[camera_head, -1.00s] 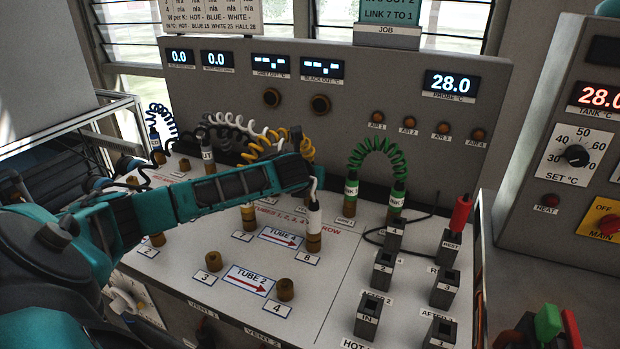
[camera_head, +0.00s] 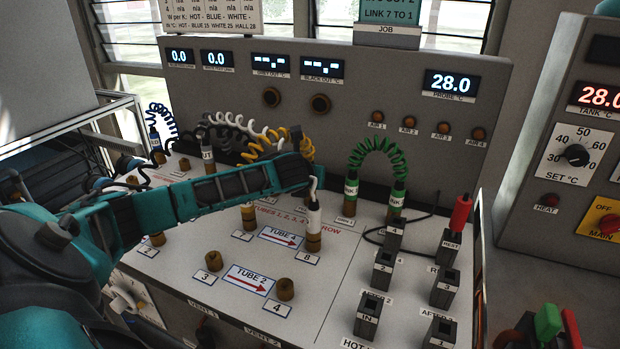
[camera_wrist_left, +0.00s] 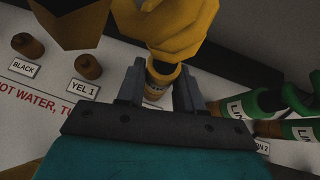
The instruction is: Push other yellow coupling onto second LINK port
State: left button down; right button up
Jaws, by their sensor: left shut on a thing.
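In the left wrist view my left gripper (camera_wrist_left: 160,92) is shut on a yellow coupling (camera_wrist_left: 156,92), one finger on each side of it. A thick yellow coiled hose (camera_wrist_left: 180,28) rises just beyond the fingers. In the head view my arm hides the gripper and the held coupling; yellow coil (camera_head: 270,143) shows behind the arm. The coupling's lower end is hidden, so I cannot tell whether it is seated on a port. An empty brass port (camera_wrist_left: 89,66) labelled YEL 1 stands to its left. My right gripper is not in view.
Two green LINK couplings (camera_wrist_left: 250,104) stand close on the right, joined by a green coil (camera_head: 376,150). A white-topped coupling (camera_head: 314,214) stands in front of my arm. Black sockets (camera_head: 383,268) and a red plug (camera_head: 460,213) are at right. The panel wall rises behind.

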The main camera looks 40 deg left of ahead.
pick_arm(q)
jog(key=shift+r, duration=0.2)
dwell(0.4)
jog(key=shift+r+p, duration=0.3)
jog(key=shift+r, duration=2.95)
